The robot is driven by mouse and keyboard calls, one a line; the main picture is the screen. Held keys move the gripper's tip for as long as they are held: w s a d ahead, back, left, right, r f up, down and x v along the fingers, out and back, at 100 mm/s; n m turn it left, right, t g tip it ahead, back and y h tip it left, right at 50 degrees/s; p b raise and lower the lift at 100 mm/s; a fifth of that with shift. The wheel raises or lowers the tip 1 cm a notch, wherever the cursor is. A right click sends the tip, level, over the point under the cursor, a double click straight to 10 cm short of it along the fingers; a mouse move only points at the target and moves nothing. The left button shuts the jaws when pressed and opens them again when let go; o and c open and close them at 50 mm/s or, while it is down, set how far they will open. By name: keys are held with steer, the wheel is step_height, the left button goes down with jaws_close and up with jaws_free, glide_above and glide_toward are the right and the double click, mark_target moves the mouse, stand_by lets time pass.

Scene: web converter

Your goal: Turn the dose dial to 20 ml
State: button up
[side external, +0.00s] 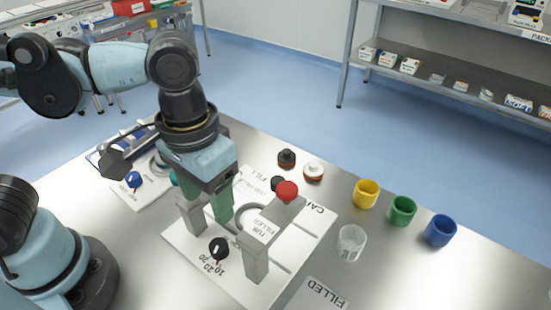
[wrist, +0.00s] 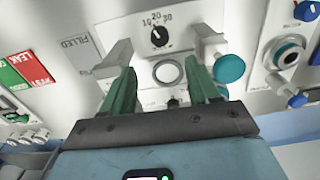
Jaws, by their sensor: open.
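The dose dial is a small black knob (side external: 219,249) with a white pointer mark, on a white panel (side external: 185,238). In the wrist view the dial (wrist: 158,38) sits below the printed marks 10, 20 and 30. Its mark points roughly up and slightly left; I cannot tell the exact setting. My gripper (side external: 205,214) is above the panel, behind the dial in the side view. In the wrist view its green fingers (wrist: 163,78) are spread and empty, with the dial beyond their tips. I see no contact with the dial.
Pale grey uprights (side external: 255,257) stand on the panel near my fingers, and a red button (side external: 287,191) is close by. A clear cup (side external: 351,243) and yellow (side external: 366,194), green (side external: 403,211) and blue (side external: 440,231) cups stand at right. A blue knob (side external: 134,180) is at left.

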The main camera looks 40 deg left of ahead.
mark_target(217, 243)
stand_by(0.4)
steer(key=shift+s+a+f+n, duration=0.1)
steer(key=shift+f+n, duration=1.9)
steer(key=shift+n, duration=1)
steer(key=shift+w+f+n, duration=0.1)
steer(key=shift+f+n, duration=1.9)
steer(key=shift+n, duration=1)
steer(key=shift+s+a+f+n, duration=0.1)
steer(key=shift+f+n, duration=1.9)
steer(key=shift+n, duration=1)
steer(key=c, duration=1)
steer(key=shift+m, duration=2.4)
steer(key=shift+c, duration=0.2)
